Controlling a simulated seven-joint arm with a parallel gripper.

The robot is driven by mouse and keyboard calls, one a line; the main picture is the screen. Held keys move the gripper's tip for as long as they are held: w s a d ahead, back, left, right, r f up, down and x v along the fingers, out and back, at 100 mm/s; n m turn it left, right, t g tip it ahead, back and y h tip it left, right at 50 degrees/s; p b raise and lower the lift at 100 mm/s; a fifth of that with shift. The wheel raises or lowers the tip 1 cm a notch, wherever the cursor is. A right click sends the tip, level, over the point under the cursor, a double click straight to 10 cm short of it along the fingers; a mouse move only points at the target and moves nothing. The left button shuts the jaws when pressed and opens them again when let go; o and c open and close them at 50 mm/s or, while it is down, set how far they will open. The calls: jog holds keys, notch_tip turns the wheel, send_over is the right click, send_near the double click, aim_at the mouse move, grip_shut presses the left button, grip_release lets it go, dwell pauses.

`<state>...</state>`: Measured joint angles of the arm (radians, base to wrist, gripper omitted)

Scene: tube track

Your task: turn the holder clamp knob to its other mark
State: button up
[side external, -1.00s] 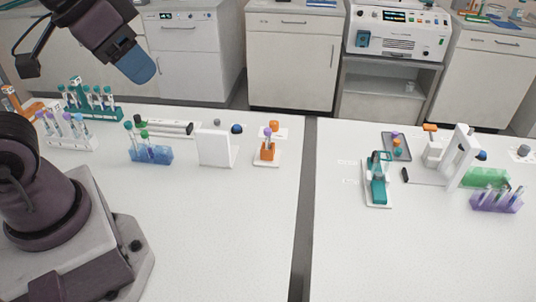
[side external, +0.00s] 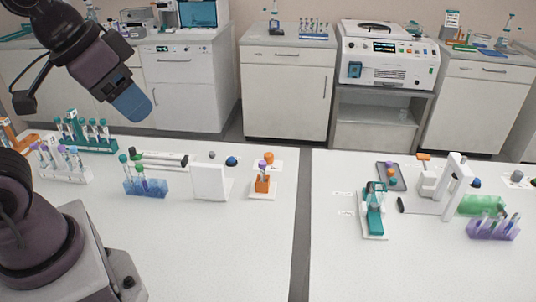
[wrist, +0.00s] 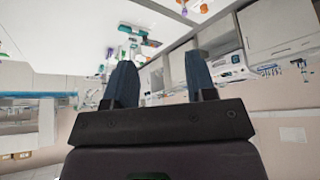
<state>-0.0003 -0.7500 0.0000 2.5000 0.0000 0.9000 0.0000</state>
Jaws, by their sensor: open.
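My gripper (side external: 133,104) hangs high at the upper left in the side external view, well above and apart from everything on the bench. In the wrist view my gripper (wrist: 158,58) has its two blue fingers spread with nothing between them. A teal holder (side external: 375,208) on a white base stands on the right-hand bench, with two small printed labels (side external: 343,203) on the bench to its left. An orange holder (side external: 262,185) with a purple-capped tube stands on the left-hand bench. I cannot tell which holder has the clamp knob, or its setting.
Tube racks, including a blue rack (side external: 146,187), stand at the left. A white upright panel (side external: 210,182) stands left of the orange holder. A white frame (side external: 452,187) and a purple rack (side external: 492,229) stand at the right. The front of the bench is clear.

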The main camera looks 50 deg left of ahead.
jog(key=n+g+y, duration=0.2)
jog(key=n, duration=0.4)
send_near(268, 154)
jog(key=x, duration=0.9)
jog(key=shift+w+f, duration=0.1)
jog(key=shift+f, duration=0.2)
jog(key=c, duration=0.9)
